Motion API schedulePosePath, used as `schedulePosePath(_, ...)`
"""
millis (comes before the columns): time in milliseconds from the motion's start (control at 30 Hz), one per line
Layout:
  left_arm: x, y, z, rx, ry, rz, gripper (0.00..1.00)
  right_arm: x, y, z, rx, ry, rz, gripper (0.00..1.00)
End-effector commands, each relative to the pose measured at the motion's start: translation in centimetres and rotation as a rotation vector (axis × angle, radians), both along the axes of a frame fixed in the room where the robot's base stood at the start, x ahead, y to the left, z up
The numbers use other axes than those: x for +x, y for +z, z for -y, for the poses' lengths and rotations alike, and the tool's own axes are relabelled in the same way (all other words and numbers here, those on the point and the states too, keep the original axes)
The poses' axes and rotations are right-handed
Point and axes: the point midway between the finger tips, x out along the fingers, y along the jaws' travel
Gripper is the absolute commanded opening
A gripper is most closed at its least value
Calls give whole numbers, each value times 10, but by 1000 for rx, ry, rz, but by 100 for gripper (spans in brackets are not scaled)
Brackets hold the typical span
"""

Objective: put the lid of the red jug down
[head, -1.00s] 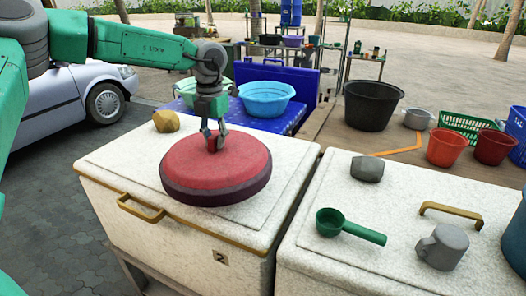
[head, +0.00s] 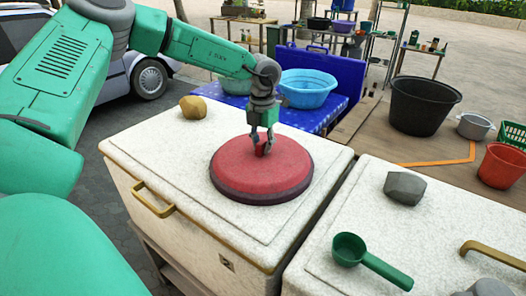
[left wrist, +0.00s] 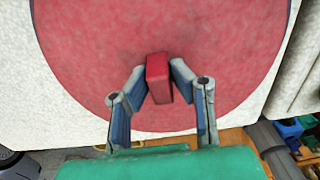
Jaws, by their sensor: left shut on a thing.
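The red lid (head: 262,172) is a wide round disc with a dark rim and a small red knob on top. It is over the white chest top in the head view, and it looks to be lying on it or just above it. My left gripper (head: 262,148) is shut on the knob from above. In the left wrist view the knob (left wrist: 158,78) stands between the two fingers (left wrist: 158,82), and the lid (left wrist: 90,50) fills most of the picture. The red jug itself is not clearly in view.
The left white chest (head: 140,150) also bears a yellowish stone (head: 193,107). The right chest (head: 350,215) bears a grey stone (head: 405,188) and a green scoop (head: 370,262). A blue basin (head: 308,88) and a black tub (head: 423,105) stand behind. A gap separates the chests.

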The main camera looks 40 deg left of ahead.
Motion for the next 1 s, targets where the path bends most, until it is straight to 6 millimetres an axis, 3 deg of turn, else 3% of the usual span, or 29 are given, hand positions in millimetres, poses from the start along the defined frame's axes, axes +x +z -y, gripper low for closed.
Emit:
schedulePosePath(133, 0, -18, 6, 5, -4, -1, 0, 0, 3, 0, 0, -1, 1, 40)
schedulePosePath(500, 0, -27, -1, -2, -3, 0, 0, 0, 2, 1, -1, -1, 1, 40)
schedulePosePath(533, 0, -27, -2, -2, -3, 0, 25, 0, 2, 0, -1, -1, 1, 40)
schedulePosePath(567, 0, -27, -2, -3, -3, 0, 36, 0, 2, 0, -1, -1, 1, 40)
schedulePosePath(600, 0, -27, -3, -3, -3, 0, 39, 0, 2, 0, -1, -1, 1, 40)
schedulePosePath(1000, 1, -21, 3, 3, -4, 2, 39, 0, 3, 0, 0, -1, 1, 40)
